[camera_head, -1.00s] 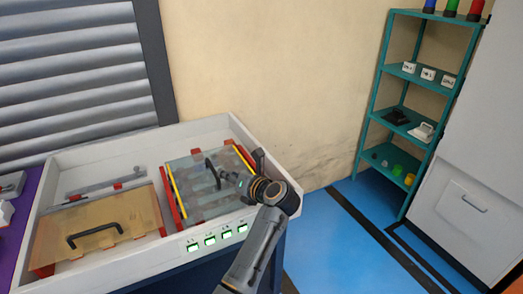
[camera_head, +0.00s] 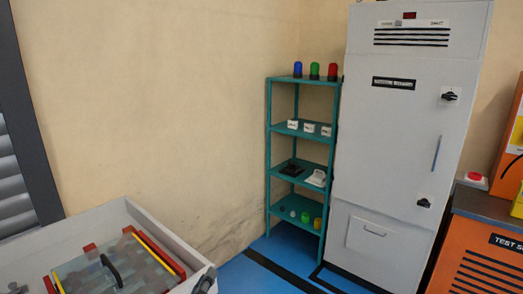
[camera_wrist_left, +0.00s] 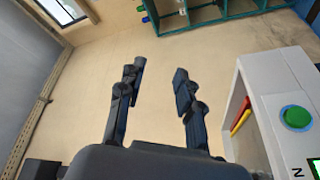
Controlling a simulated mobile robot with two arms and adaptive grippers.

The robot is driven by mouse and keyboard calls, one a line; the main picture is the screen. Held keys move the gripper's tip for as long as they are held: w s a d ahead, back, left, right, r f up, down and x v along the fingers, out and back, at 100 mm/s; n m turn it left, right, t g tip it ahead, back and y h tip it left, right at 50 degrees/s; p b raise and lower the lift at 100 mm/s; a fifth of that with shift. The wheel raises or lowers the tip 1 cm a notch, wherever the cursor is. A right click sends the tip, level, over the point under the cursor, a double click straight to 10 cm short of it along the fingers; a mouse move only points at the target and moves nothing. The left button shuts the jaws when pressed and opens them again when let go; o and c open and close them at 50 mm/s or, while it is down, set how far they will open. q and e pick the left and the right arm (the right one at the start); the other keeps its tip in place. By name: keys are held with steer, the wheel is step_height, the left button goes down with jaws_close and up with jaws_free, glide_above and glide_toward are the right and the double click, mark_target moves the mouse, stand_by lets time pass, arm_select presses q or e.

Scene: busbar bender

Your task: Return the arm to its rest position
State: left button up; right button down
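My left gripper (camera_wrist_left: 157,80) is open in the left wrist view, with its two dark fingers apart and nothing between them. The view past them is of the beige wall and appears turned over. I cannot make out the left gripper clearly in the head view. My right gripper is not in view. The clear cover (camera_head: 83,270) with its black handle (camera_head: 112,270) lies in the white bench box (camera_head: 150,220) at the lower left of the head view. No gripper is on the handle.
A teal shelf (camera_head: 297,137) with lamps and small parts stands in the corner. A tall grey cabinet (camera_head: 400,130) stands right of it, then an orange test bench (camera_head: 480,245). In the wrist view, the white housing with a green button (camera_wrist_left: 295,118) is close at the right.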

arm_select(q)
steer(key=s+a+f+m+g+y, duration=0.1)
steer(key=s+f+m+g+y, duration=0.1)
steer(key=s+f+m+g, duration=1.15)
steer(key=s+a+f+n+g+y, duration=0.1)
steer(key=s+a+f+n+y, duration=0.1)
steer(key=s+a+f, duration=0.35)
steer(key=s+a+f+n+g+y, duration=0.1)
steer(key=s+a+f+n+y, duration=0.1)
steer(key=s, duration=0.6)
step_height(320, 180, down, 24)
steer(key=s, duration=0.1)
steer(key=s+a+f+g, duration=0.2)
steer(key=s+f, duration=1.4)
steer(key=f, duration=0.1)
steer(key=shift+s+a+f, duration=0.2)
steer(key=shift+s+f, duration=0.1)
steer(key=shift+s, duration=0.1)
